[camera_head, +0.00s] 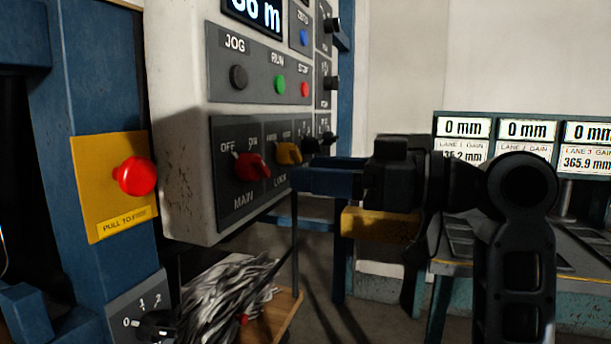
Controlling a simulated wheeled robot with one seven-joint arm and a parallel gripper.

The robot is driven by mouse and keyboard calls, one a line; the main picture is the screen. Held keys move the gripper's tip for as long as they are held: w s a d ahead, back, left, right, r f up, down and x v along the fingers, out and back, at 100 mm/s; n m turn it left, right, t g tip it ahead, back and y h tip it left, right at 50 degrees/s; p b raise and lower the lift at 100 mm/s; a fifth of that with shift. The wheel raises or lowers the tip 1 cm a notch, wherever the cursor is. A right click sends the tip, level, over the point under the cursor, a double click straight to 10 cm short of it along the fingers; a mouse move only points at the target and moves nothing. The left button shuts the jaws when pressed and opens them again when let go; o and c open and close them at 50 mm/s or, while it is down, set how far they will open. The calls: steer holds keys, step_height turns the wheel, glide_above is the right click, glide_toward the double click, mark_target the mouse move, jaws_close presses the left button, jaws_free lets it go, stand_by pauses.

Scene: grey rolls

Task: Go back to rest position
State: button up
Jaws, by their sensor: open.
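My arm enters from the right, and its black wrist carries my gripper (308,170), which points left toward the control panel (180,130). The gripper is open, with its dark fingers close to the panel's lower switch plate. I see nothing between the fingers. The red MAIN switch (252,167) and the yellow LOCK switch (288,153) sit just left of the fingertips. A black switch (311,146) lies right by the upper finger. Whether a finger touches the panel or a switch I cannot tell.
A red emergency button (136,176) on a yellow plate (92,205) is on the blue post at left. Below, a heap of grey strips (225,300) lies on a wooden board (275,318). A lane display unit (527,129) stands behind my arm at right.

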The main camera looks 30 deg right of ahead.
steer(key=shift+f, duration=0.1)
steer(key=s+a+f+m+t+h+p, duration=0.15)
steer(key=f+m+h, duration=0.3)
steer(key=f, duration=0.55)
steer(key=s+d+f+m+h+p, duration=0.1)
steer(key=s+f+m+h, duration=0.3)
steer(key=f, duration=0.6)
steer(key=s+a+f+m+h, duration=0.2)
steer(key=s+f, duration=0.6)
steer(key=s, duration=0.2)
steer(key=s+a+n+g+p, duration=0.1)
steer(key=s+a+n+p, duration=0.1)
steer(key=s, duration=1.6)
steer(key=shift+s+r+n, duration=0.4)
steer(key=shift+r+n, duration=0.05)
steer(key=shift+n, duration=0.1)
steer(key=shift+a, duration=0.1)
